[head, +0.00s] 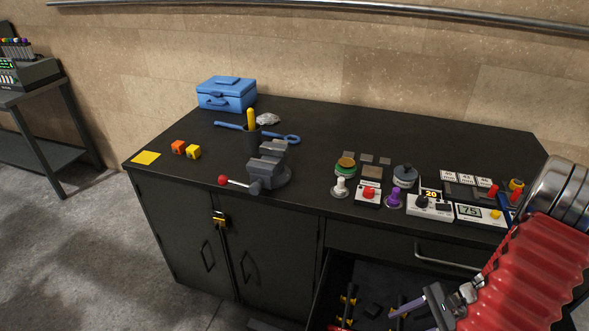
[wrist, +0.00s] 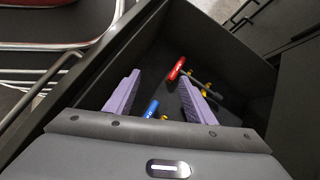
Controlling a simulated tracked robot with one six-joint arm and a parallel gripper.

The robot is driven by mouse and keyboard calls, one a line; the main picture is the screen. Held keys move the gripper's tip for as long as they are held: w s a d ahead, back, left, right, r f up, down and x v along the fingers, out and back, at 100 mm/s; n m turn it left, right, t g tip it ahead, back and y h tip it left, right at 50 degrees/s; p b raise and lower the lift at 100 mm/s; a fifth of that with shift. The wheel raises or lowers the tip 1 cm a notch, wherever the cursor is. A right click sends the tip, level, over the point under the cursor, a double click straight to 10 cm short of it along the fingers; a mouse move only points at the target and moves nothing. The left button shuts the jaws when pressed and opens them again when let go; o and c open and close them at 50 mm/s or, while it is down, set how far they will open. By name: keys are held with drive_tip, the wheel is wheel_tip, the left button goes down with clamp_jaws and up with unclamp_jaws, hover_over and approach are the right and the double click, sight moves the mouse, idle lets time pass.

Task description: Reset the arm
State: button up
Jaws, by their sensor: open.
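My arm, with a red ribbed sleeve, comes in from the right of the head view. My gripper (head: 432,304) is low in that view, over the open drawer (head: 324,283). In the wrist view my gripper (wrist: 160,95) shows two purple fingers wide apart with nothing between them. Beyond the fingers, inside the drawer, lie a red-handled tool (wrist: 177,68) and a blue-handled tool (wrist: 152,108). I cannot tell how far the fingertips are above the drawer floor.
The black workbench (head: 310,125) carries a vise (head: 268,168), a blue toolbox (head: 227,94) and control boxes with buttons (head: 433,206). The drawer walls surround the space below my gripper. Grey floor is free at the left.

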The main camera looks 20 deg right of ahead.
drive_tip(key=w+a+r+n+t+h, duration=0.1)
drive_tip(key=a+r+n+h, duration=0.1)
drive_tip(key=a+r+n, duration=0.4)
drive_tip(key=w+a+r+n+t+h, duration=0.1)
drive_tip(key=a+r+n+h, duration=0.2)
drive_tip(key=a+r+n, duration=0.4)
drive_tip(key=w+a+r+n+h, duration=0.1)
drive_tip(key=a+r+n+h, duration=0.2)
drive_tip(key=a+r, duration=0.9)
wheel_tip(320, 180, up, 10)
drive_tip(key=n, duration=0.3)
drive_tip(key=shift+a+t, duration=0.15)
drive_tip(key=shift+t, duration=0.25)
